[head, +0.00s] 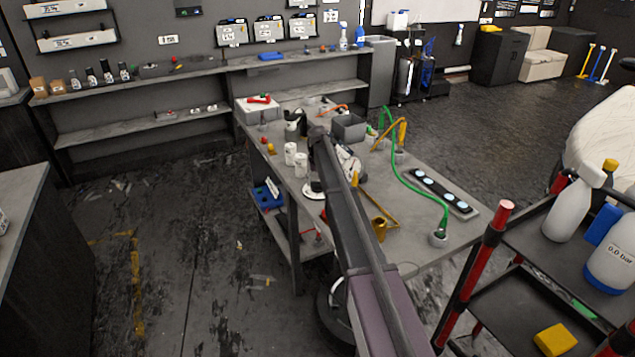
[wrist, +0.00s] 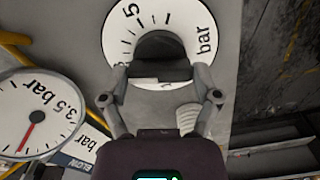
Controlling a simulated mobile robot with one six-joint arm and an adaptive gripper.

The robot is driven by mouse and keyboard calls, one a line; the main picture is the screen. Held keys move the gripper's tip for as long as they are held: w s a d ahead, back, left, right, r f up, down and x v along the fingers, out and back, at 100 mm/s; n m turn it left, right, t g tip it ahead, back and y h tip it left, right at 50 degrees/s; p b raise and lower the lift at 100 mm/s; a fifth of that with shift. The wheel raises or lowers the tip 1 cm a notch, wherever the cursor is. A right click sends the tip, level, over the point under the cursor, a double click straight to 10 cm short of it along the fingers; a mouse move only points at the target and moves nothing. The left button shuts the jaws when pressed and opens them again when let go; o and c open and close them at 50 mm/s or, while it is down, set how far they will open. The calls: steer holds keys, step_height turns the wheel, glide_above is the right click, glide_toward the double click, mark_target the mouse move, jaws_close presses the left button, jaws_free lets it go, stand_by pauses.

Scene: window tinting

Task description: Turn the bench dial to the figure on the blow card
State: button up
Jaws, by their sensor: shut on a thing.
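The bench dial (wrist: 116,33) is a white disc with black ticks, a "5" and "bar", at the top of the wrist view. Its black knob (wrist: 160,46) stands at the middle. My gripper (wrist: 160,75) is shut on the knob, a finger on each side; the knob and fingers hide part of the scale, so I cannot read the setting. A white round gauge (wrist: 22,98) at left reads "3.5 bar" and has a red needle. Beside it is a white card (wrist: 94,143) ending in "bar", its figure partly covered. In the head view my arm hides the gripper.
The grey bench (head: 425,247) carries white cups (head: 290,154), a gold cup (head: 379,229), a green hose (head: 408,185) and a black strip with round lights (head: 440,190). A red-posted cart (head: 487,240) stands close at right. The floor at left is open.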

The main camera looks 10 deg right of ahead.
steer(key=n, duration=0.5)
steer(key=shift+n, duration=0.3)
steer(key=n, duration=0.5)
steer(key=shift+s, duration=0.1)
steer(key=shift+n, duration=0.3)
steer(key=o, duration=1)
steer(key=shift+c, duration=0.2)
steer(key=shift+m, duration=0.5)
